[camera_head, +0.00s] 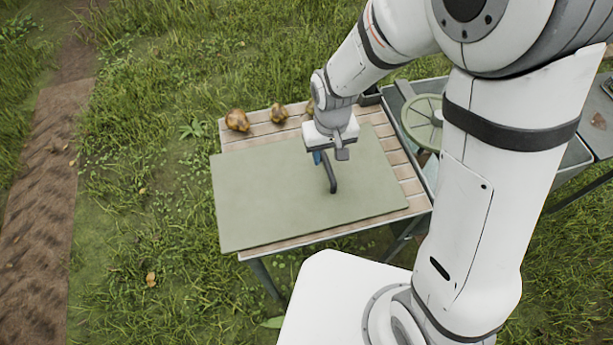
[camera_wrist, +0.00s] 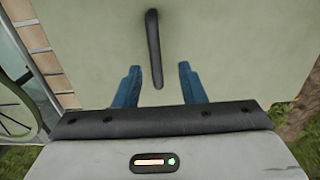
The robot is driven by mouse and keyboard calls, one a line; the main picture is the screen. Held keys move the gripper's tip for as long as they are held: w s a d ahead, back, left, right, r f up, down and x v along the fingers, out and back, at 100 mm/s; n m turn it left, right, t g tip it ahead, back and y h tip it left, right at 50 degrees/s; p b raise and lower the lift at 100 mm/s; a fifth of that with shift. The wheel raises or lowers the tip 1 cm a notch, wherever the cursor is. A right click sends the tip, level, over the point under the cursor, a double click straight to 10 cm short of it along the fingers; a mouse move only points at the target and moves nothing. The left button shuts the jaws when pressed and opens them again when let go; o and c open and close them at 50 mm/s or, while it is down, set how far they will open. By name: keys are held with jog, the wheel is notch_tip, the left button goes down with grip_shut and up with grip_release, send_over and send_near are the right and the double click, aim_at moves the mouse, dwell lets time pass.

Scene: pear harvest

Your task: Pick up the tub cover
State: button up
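The tub cover (camera_head: 270,205) is a flat pale green board with a dark bar handle (camera_head: 331,172). It lies on a slatted wooden table and covers most of its top. My gripper (camera_head: 318,158) is over the cover at the handle, pointing down. In the wrist view, the cover (camera_wrist: 90,40) fills most of the picture, and the handle (camera_wrist: 154,50) runs up the middle. The two blue fingers of my gripper (camera_wrist: 158,82) are apart, one on each side of the handle's near end. Neither finger visibly touches it.
Brownish pears (camera_head: 237,120) lie on the table's bare slats (camera_head: 262,131) along the far edge. A round green slotted lid (camera_head: 424,122) sits on a grey stand to the right. Grass surrounds the table, with a dirt strip (camera_head: 45,200) at left.

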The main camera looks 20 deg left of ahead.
aim_at(328, 165)
jog(key=shift+w+d+f+p, duration=0.1)
jog(key=shift+f+p, duration=0.1)
jog(key=shift+f, duration=0.95)
jog(key=shift+w+f+p, duration=0.15)
jog(key=shift+f, duration=0.95)
jog(key=shift+w+d+f+p, duration=0.1)
jog(key=shift+f+p, duration=0.1)
jog(key=shift+f, duration=0.95)
grip_shut()
jog(key=shift+a, duration=0.1)
